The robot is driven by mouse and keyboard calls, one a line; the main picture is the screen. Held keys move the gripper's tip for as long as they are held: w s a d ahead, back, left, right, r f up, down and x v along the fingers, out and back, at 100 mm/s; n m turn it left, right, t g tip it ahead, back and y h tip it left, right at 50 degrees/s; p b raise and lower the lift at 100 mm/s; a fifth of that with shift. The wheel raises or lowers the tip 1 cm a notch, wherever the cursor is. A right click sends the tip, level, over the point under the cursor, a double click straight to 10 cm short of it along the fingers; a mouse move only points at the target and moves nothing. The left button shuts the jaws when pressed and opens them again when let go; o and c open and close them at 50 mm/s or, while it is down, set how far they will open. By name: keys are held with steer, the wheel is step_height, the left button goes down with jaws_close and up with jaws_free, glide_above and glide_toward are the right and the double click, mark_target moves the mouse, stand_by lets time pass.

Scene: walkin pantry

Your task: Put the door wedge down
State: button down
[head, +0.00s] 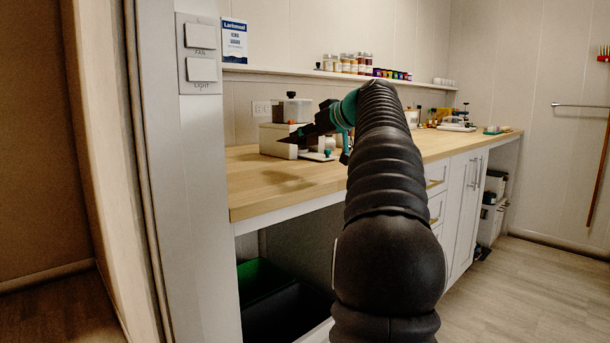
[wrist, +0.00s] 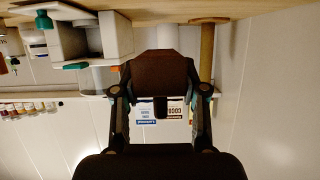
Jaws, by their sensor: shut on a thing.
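The door wedge (wrist: 160,72) is a dark brown block held between the fingers of my gripper (wrist: 160,92) in the wrist view. In the head view, the dark, pointed wedge (head: 309,132) juts left from my gripper (head: 335,117). My gripper is shut on it and holds it above the wooden counter (head: 262,187), in front of white containers near the wall. My arm hides part of the counter behind it. The wrist view is upside down, with the counter (wrist: 165,10) along its top edge.
The counter's near-left part is bare. White boxes (head: 278,141) stand at the back, beside the gripper. Spice jars (head: 345,65) line the wall shelf. A panel with switches (head: 200,52) stands at the left. Dark and green bins (head: 262,280) sit below the counter.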

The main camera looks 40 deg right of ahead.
mark_target(306, 174)
steer(key=shift+f+b, duration=0.85)
steer(key=shift+f, duration=2.75)
steer(key=shift+f+b, duration=0.25)
steer(key=shift+b, duration=0.05)
steer(key=c, duration=0.6)
jaws_free()
steer(key=shift+r, duration=0.1)
steer(key=shift+p, duration=0.35)
